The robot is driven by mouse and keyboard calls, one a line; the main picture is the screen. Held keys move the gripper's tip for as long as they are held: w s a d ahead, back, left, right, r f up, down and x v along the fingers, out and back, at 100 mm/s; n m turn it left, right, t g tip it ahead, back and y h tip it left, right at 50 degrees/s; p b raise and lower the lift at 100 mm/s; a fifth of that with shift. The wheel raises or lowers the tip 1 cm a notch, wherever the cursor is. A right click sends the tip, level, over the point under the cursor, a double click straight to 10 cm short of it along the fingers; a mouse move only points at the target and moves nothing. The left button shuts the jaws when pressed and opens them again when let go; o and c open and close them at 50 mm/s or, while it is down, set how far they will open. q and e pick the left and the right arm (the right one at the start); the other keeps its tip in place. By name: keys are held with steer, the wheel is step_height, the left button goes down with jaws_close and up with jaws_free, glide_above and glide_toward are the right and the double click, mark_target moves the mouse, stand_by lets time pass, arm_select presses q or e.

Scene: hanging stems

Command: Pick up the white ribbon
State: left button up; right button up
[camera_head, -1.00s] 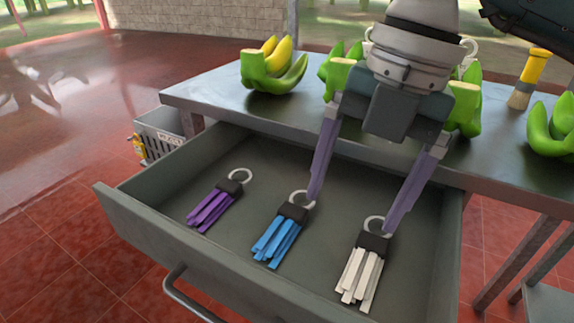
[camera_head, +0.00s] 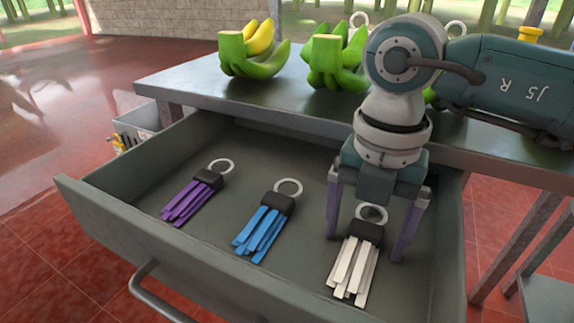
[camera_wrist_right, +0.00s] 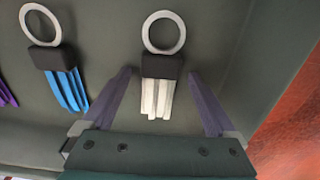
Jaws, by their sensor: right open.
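The white ribbon (camera_head: 352,268) is a bundle of white strips with a dark clasp and a pale ring. It lies in the open drawer at the right side. My right gripper (camera_head: 368,245) is open above it, with one purple-grey finger on each side of the clasp and ring in the head view. In the right wrist view the white ribbon (camera_wrist_right: 158,98) lies between the open fingers of the right gripper (camera_wrist_right: 165,75). I cannot tell the exact height left between fingertips and drawer floor. My left gripper is not in view.
A blue ribbon (camera_head: 264,230) and a purple ribbon (camera_head: 193,198) lie to the left in the same drawer (camera_head: 150,262). The drawer walls surround them, with the right wall close to my right gripper. Green bananas (camera_head: 338,62) stand on the table (camera_head: 180,82) behind.

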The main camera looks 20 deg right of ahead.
mark_target(364, 237)
steer(key=c, duration=1.4)
step_height(364, 237, up, 20)
steer(key=p, duration=0.5)
